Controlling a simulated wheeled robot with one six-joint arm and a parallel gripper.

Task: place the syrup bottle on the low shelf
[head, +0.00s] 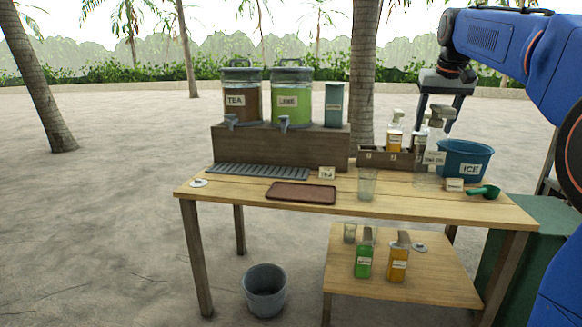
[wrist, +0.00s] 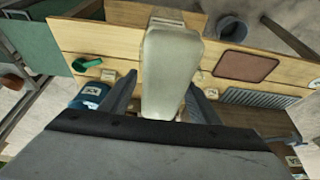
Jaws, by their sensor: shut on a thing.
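My gripper (head: 440,108) is at the back right of the table, its fingers pointing down. It is shut on a syrup bottle with a grey-beige pump top (head: 441,113); its pale body shows only partly. In the wrist view the pale pump top (wrist: 170,70) fills the space between the fingers (wrist: 163,105) and hides the body. The low shelf (head: 445,284) is a wooden board under the right half of the table. On it stand a green bottle (head: 364,260) and an orange bottle (head: 398,264), both upright with pumps.
A dark rack (head: 370,160) holds an amber bottle (head: 395,138). A blue ice tub (head: 463,160) and green scoop (head: 484,192) are right of it. The low shelf also has a glass (head: 350,233) and a round disc (head: 419,247). Its right front is clear.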

